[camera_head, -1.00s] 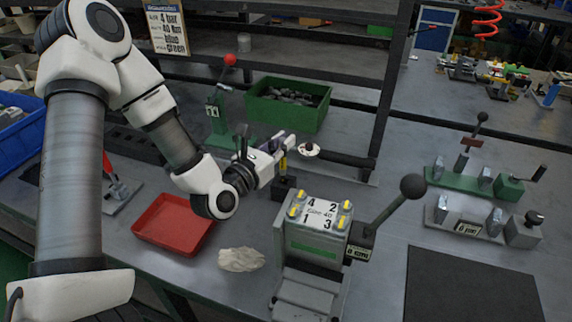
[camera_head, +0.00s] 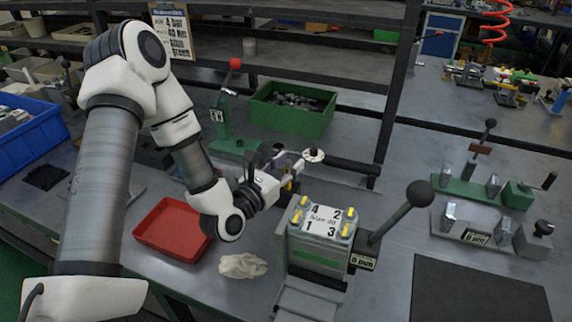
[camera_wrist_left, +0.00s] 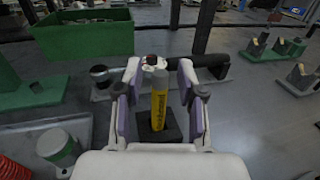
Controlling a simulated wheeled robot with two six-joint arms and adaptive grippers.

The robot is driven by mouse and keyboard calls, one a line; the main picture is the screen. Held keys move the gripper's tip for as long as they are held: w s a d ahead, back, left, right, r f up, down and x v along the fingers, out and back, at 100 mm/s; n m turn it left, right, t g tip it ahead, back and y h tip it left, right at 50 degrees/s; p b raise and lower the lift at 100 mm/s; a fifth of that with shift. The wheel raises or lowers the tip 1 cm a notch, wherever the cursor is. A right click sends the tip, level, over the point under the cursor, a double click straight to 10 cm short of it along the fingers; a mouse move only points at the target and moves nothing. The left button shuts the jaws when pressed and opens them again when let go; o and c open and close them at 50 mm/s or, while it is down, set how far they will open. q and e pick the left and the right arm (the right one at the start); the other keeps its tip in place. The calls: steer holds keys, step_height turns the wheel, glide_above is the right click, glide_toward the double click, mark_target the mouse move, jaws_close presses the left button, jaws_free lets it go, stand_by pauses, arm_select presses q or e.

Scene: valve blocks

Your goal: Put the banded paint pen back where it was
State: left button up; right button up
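The paint pen (camera_wrist_left: 159,105) stands upright between my left gripper's fingers in the left wrist view. It has a yellow body with dark markings, a pale upper part and a dark red tip. Its foot is at a black block (camera_wrist_left: 160,133); the block also shows in the head view (camera_head: 284,199). My left gripper (camera_wrist_left: 160,95) has its fingers on both sides of the pen, with gaps visible on each side. In the head view the left gripper (camera_head: 284,170) hides most of the pen. My right gripper is not in view.
A valve block (camera_head: 322,240) with a numbered top and ball-ended lever (camera_head: 418,194) stands just right. A dark horizontal bar (camera_head: 352,168) lies behind the pen. A red tray (camera_head: 172,256), crumpled cloth (camera_head: 242,265) and green crate (camera_head: 290,122) are nearby. A dark mat (camera_head: 478,288) lies clear.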

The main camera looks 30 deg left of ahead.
arm_select(q)
steer(key=shift+r, duration=0.25)
steer(key=s, duration=0.2)
steer(key=shift+s+f, duration=0.2)
steer(key=shift+s, duration=0.15)
steer(key=s+p, duration=0.9)
steer(key=p, duration=0.1)
steer(key=shift+s+a, duration=0.15)
steer(key=shift+a, duration=0.05)
steer(key=shift+r, duration=0.1)
